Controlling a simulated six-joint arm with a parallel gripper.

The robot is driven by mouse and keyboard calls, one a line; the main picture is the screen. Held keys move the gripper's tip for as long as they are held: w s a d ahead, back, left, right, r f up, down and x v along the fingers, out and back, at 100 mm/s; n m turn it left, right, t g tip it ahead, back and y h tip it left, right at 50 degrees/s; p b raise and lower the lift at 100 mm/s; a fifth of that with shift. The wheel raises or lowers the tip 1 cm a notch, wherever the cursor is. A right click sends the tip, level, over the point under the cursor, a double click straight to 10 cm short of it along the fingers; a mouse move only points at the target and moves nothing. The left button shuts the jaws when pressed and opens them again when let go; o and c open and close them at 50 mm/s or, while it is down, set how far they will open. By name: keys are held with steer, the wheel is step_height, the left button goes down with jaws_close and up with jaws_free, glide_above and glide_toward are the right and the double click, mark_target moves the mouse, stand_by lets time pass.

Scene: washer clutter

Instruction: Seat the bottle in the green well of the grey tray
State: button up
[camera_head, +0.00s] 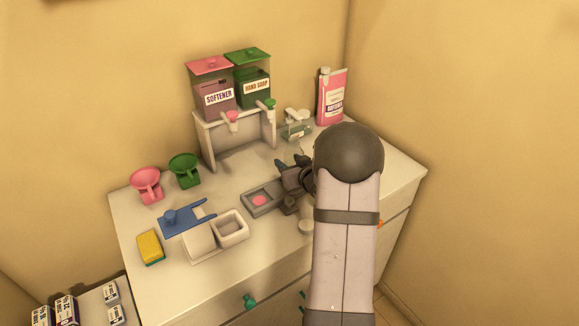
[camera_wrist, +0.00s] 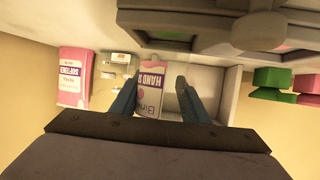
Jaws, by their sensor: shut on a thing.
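My gripper (camera_wrist: 158,95) has its two blue fingers on either side of the bottle (camera_wrist: 152,92), a pale, pink-edged body with purple "HAND S" lettering, upside down in the wrist view. The bottle is mostly hidden by my arm in the head view. There my gripper (camera_head: 292,163) is low over the counter, just behind the grey tray (camera_head: 245,204). Whether the bottle touches the counter I cannot tell.
A dispenser stand (camera_head: 202,140) stands behind my gripper. A pump dispenser (camera_head: 297,130) and a pink softener pack (camera_head: 331,98) are at the back right. Pink (camera_head: 147,184) and green (camera_head: 184,170) funnels, a blue holder (camera_head: 180,220), a white bin (camera_head: 230,229) and a sponge (camera_head: 150,246) lie left.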

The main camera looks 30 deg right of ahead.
steer(key=shift+f, duration=0.85)
steer(key=shift+f, duration=0.1)
steer(key=shift+f, duration=0.15)
steer(key=o, duration=1)
steer(key=shift+r, duration=0.2)
steer(key=shift+r, duration=0.1)
steer(key=b+v, duration=0.1)
steer(key=v, duration=1.1)
steer(key=shift+w+a, duration=0.1)
